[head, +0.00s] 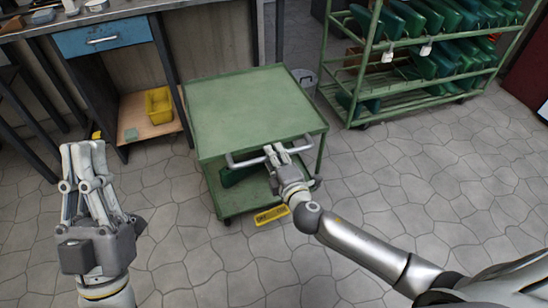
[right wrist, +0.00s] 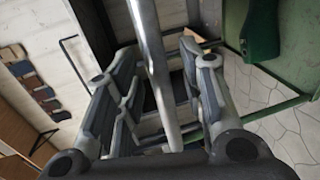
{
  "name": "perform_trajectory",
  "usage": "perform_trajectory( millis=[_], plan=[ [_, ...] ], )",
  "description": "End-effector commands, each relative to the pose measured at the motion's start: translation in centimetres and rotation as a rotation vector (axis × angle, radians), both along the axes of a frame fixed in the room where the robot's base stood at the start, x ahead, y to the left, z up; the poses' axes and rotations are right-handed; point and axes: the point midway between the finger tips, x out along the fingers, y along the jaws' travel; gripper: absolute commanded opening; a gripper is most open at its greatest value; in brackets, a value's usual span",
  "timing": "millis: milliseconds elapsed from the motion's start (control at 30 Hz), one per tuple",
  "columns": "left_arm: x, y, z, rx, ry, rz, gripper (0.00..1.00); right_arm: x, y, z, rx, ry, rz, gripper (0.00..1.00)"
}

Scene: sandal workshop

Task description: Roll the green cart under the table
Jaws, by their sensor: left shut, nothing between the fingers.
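The green cart (head: 250,105) stands upright on the floor in the middle of the head view, with an empty top and a grey bar handle (head: 238,163) along its near side. My right gripper (head: 277,150) is at that handle. In the right wrist view the handle bar (right wrist: 153,60) runs between its fingers, with gaps seen on both sides, so it looks open around the bar. My left gripper (head: 83,150) is shut and empty, left of the cart and apart from it. The table (head: 120,12) is a dark-legged workbench at the upper left.
Under the table are a blue drawer (head: 103,37) and a low wooden shelf with a yellow bin (head: 158,105). A green rack (head: 400,85) of green sandal parts stands right of the cart. A grey bucket (head: 305,80) is behind the cart.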

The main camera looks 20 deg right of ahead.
Motion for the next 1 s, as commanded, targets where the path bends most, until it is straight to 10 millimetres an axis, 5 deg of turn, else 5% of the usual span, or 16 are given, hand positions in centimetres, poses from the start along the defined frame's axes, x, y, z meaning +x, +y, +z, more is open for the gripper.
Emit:
perform_trajectory(
  millis=[467,767,1000],
  plan=[
    [-1.1,0.18,0.77,-0.022,-0.07,-0.004,0.0,1.11,0.07,-0.2,0.001,0.0,0.001,0.37],
    [-1.11,0.16,0.77,-0.021,-0.069,-0.004,0.0,1.1,0.05,-0.21,0.001,0.0,0.0,0.02],
    [-1.1,0.16,0.76,-0.021,-0.069,-0.004,0.0,1.09,0.04,-0.23,0.001,0.001,0.0,0.0]
  ],
)
